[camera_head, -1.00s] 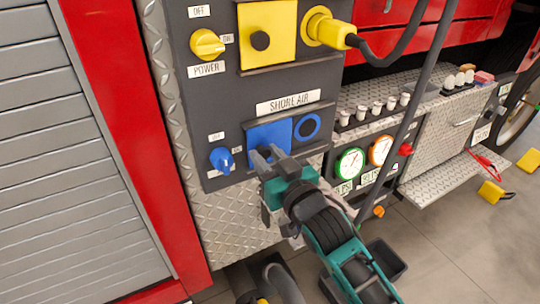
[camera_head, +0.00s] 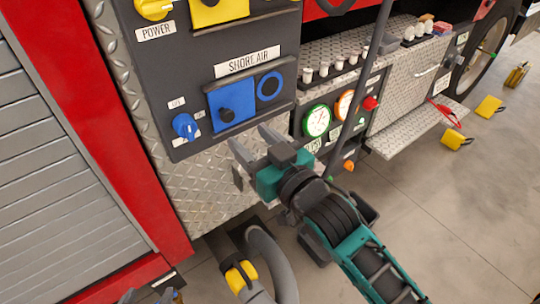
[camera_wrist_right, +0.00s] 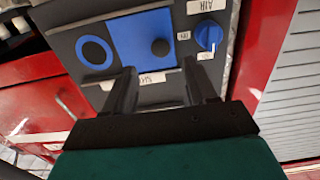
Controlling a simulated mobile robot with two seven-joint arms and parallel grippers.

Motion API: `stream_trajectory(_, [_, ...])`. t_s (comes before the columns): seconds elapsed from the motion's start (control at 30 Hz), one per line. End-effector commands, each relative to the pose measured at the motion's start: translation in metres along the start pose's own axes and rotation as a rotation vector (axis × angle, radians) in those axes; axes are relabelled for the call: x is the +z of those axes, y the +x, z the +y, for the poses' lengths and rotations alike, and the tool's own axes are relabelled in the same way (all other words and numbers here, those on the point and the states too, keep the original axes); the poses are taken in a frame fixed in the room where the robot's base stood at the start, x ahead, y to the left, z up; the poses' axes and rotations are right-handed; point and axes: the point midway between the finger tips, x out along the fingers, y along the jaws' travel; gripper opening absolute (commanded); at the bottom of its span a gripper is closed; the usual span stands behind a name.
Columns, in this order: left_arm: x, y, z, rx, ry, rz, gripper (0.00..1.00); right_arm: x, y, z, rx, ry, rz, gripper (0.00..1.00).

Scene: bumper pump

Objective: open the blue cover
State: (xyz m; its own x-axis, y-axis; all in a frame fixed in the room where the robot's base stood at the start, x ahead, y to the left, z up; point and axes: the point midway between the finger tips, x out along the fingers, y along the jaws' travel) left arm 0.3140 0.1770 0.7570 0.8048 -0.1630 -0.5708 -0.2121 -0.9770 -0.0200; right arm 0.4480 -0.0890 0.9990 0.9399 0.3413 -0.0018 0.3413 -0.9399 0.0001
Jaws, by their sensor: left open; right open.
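The blue cover (camera_head: 218,100) is a square plate with a black knob (camera_head: 226,115), under the SHORE AIR label. It lies flat against the dark panel. It also shows in the right wrist view (camera_wrist_right: 132,35). My right gripper (camera_head: 252,140) is open and empty, just below and right of the cover, apart from the knob. In the right wrist view its fingers (camera_wrist_right: 160,75) point towards the cover, with the knob between and beyond them. Only the top of my left gripper (camera_head: 150,296) shows at the bottom left edge, far from the cover.
A blue ring socket (camera_head: 269,86) sits right of the cover, and a blue rotary switch (camera_head: 185,126) lower left. Gauges (camera_head: 317,121) and a dark hose (camera_head: 356,85) are on the right. A grey hose with a yellow band (camera_head: 240,276) stands below.

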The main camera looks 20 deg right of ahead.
Motion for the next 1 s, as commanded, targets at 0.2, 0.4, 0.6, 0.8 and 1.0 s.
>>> stream_trajectory(0.2, [0.002, 0.001, 0.0, 0.0, 0.0, 0.0, 0.72, 0.001, -0.036, 0.0, 0.0, 0.0, -0.001, 0.57])
stream_trajectory(0.4, [0.002, 0.002, 0.0, 0.0, 0.0, 0.0, 0.72, 0.0, -0.051, 0.0, 0.0, 0.0, 0.001, 0.57])
stream_trajectory(0.6, [0.002, 0.002, 0.0, 0.0, 0.0, 0.0, 0.72, 0.0, -0.054, 0.0, 0.0, 0.0, 0.002, 0.57])
stream_trajectory(0.8, [0.002, 0.002, 0.0, 0.0, 0.001, 0.002, 0.72, 0.0, -0.053, 0.0, 0.0, 0.0, 0.001, 0.57])
stream_trajectory(1.0, [0.0, 0.003, -0.001, -0.001, 0.001, 0.005, 0.72, 0.002, -0.053, 0.001, 0.002, 0.0, -0.004, 0.57])
